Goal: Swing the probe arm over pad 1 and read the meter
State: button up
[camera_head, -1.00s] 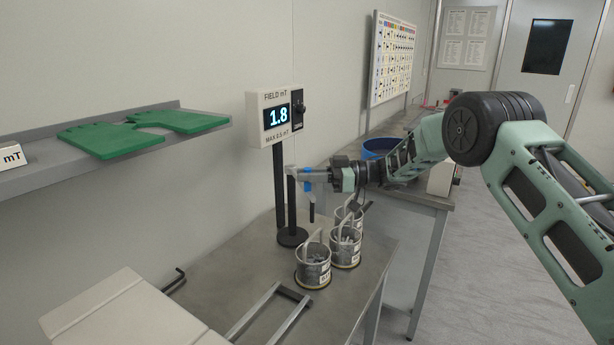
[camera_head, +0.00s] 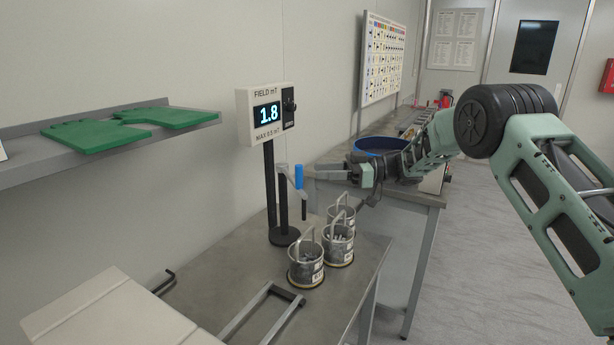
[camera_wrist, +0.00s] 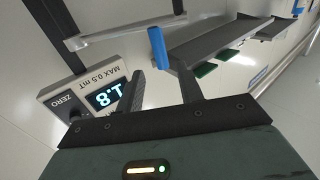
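The field meter (camera_head: 266,114) stands on a black post and its display reads 1.8. The display also shows upside down in the wrist view (camera_wrist: 104,96). The probe arm (camera_head: 287,173) is a short grey bar on a second black post, with an upright blue handle (camera_head: 299,177) and a dark probe hanging below its end. My gripper (camera_head: 322,174) is just right of the handle, apart from it. In the wrist view my fingers (camera_wrist: 163,76) are spread and empty, with the blue handle (camera_wrist: 157,47) beyond their tips. I cannot make out pad 1.
Three small metal pails (camera_head: 306,264) with handles stand right of the post base on the steel table (camera_head: 222,270). A metal frame and a white box lid (camera_head: 110,315) are in front. A blue tub (camera_head: 378,145) stands behind my arm.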

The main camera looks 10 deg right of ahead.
jog(key=d+b, duration=0.2)
jog(key=d, duration=0.9)
jog(key=shift+s, duration=0.4)
